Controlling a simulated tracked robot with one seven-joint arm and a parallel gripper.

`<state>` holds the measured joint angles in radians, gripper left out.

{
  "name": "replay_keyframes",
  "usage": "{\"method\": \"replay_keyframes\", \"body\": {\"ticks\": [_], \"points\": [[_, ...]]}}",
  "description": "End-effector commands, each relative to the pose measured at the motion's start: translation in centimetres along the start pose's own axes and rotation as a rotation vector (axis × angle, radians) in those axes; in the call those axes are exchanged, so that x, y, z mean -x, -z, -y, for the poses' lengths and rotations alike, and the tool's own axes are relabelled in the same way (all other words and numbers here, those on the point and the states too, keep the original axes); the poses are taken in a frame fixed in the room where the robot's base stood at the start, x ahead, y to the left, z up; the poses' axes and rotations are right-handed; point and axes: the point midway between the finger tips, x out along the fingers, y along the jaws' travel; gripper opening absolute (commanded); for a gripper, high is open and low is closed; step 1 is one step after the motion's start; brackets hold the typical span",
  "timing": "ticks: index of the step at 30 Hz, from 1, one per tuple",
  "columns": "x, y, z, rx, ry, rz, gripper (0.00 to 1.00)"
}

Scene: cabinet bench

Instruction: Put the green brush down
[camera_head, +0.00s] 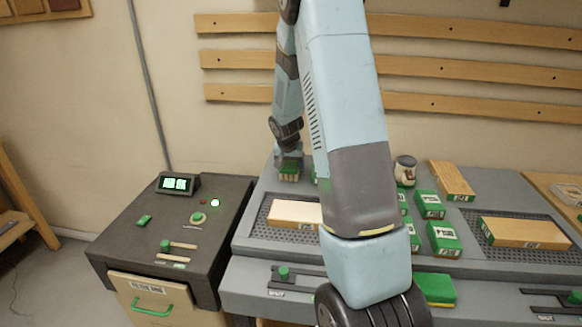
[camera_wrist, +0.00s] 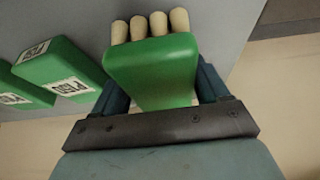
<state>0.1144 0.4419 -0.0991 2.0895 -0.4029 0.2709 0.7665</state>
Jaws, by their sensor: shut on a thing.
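The green brush (camera_head: 289,174) is at the back left of the grey bench, with its pale bristles pointing down in the head view. My gripper (camera_head: 288,161) is shut on it from above. In the wrist view the green brush (camera_wrist: 152,62) sits between the two fingers of my gripper (camera_wrist: 162,85), with several thick beige bristle tufts showing at its far end. I cannot tell whether the bristles touch the bench top. My own arm hides the middle of the bench.
Green labelled blocks (camera_wrist: 48,72) lie beside the brush in the wrist view. The bench holds a wooden board (camera_head: 295,212), several green boxes (camera_head: 443,237), a jar (camera_head: 405,170) and another board (camera_head: 525,232). A dark control console (camera_head: 140,245) stands at the left.

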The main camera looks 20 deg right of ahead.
Motion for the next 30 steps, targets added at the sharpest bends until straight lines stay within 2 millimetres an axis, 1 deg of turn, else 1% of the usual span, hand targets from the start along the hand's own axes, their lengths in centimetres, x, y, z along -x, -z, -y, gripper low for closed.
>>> {"method": "replay_keyframes", "body": {"ticks": [2,12,13,15,20,27,30], "points": [[-0.48,-0.23,0.0,0.002,0.0,0.0,0.41],[-0.69,-0.29,-0.01,0.0,0.0,-0.001,0.41],[-0.66,-0.28,-0.02,0.0,0.0,-0.001,0.77],[-0.65,-0.28,-0.02,0.0,0.0,-0.001,0.84],[-0.65,-0.28,-0.01,0.0,0.0,-0.001,0.99],[-0.59,-0.25,-0.01,0.0,0.0,-0.001,1.0],[-0.19,-0.18,0.02,0.0,0.001,-0.001,1.0]]}}
